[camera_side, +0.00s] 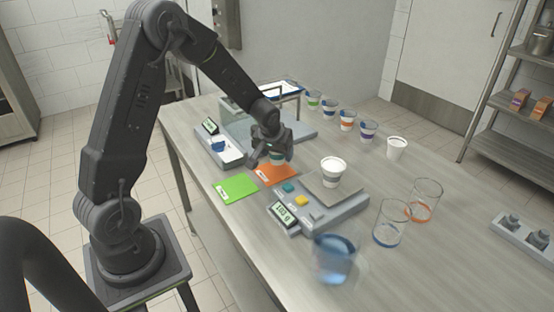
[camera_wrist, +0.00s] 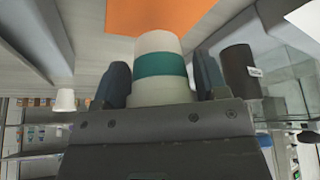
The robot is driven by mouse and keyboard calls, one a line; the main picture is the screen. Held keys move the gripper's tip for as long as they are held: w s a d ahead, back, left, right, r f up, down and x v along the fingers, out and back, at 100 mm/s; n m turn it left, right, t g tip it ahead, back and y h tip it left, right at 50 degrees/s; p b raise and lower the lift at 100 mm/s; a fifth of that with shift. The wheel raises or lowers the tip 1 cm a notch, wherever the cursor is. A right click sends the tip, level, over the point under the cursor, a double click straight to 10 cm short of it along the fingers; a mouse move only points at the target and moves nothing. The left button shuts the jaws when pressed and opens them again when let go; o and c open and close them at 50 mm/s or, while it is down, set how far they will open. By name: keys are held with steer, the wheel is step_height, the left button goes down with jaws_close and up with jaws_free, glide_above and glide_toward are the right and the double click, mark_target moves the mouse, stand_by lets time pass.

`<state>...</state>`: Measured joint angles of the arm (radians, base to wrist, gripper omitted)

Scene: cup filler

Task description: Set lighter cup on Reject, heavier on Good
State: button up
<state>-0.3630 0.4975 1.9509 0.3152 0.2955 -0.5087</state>
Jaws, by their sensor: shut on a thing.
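My gripper (camera_side: 272,156) is shut on a white cup with a teal band (camera_wrist: 158,62), which sits between the two fingers in the wrist view. In the side view the cup is mostly hidden by the gripper, just over the back part of the orange mat (camera_side: 272,175). The mat also shows beyond the cup in the wrist view (camera_wrist: 190,12). I cannot tell whether the cup touches it. A green mat (camera_side: 236,188) lies empty to the left. A second white cup with a grey band (camera_side: 333,174) stands upright on the scale plate (camera_side: 352,192). The mat labels are too small to read.
The scale's display (camera_side: 284,213) is lit. Glass beakers (camera_side: 427,200) stand right of the scale, and a blurred blue one (camera_side: 333,258) is in front. Several banded cups (camera_side: 347,121) and a plain cup (camera_side: 396,148) line the back. Another device (camera_side: 218,146) is behind the mats.

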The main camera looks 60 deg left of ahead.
mark_target(277, 160)
steer(key=shift+f, duration=1.4)
steer(key=shift+f, duration=0.15)
steer(key=o, duration=0.9)
steer(key=shift+o, duration=0.2)
steer(key=s+d+r+m, duration=0.1)
steer(key=s+d+r, duration=0.5)
steer(key=r, duration=0.4)
steer(key=s+d+r+m, duration=0.2)
steer(key=s+d+r, duration=0.35)
steer(key=r, duration=0.45)
steer(key=s+d+r+m+h, duration=0.1)
steer(key=s+d+m, duration=0.1)
steer(key=s, duration=0.4)
steer(key=s+d+r+m+t+h, duration=0.1)
steer(key=s+d+r, duration=0.1)
steer(key=s+d, duration=0.3)
steer(key=shift+s+m+t+h, duration=0.3)
steer(key=shift+s+m, duration=0.1)
steer(key=shift+s, duration=0.25)
